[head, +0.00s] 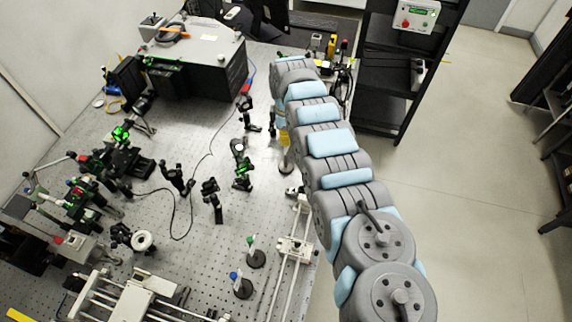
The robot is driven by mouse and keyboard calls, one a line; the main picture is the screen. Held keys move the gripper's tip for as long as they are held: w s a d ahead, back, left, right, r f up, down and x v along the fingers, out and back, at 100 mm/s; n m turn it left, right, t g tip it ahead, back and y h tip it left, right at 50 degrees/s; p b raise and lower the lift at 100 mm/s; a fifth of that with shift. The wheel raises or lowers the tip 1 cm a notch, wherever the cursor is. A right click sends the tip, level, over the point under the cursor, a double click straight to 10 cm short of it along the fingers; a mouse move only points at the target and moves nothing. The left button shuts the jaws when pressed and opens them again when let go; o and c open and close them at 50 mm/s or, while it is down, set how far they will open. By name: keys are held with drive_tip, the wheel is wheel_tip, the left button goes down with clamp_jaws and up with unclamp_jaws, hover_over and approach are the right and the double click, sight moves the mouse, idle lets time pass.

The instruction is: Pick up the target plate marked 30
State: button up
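My arm reaches from the lower right to the bench's far right side and bends down there. My gripper (287,162) shows only in part, small and mostly hidden behind my own arm links, low over the right side of the bench. Its fingers cannot be made out, so I cannot tell whether it is open, shut or holding something. No plate with a readable 30 can be picked out in this view. A small yellow part (283,137) shows beside the end of my arm; I cannot tell what it is.
The perforated bench (205,130) carries several black optic mounts, a large grey box (195,60) at the back, and a rail (290,250) near its right edge. Two posts, green-topped (251,243) and blue-topped (235,277), stand left of the rail. The floor (460,200) at right is clear.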

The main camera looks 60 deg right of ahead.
clamp_jaws()
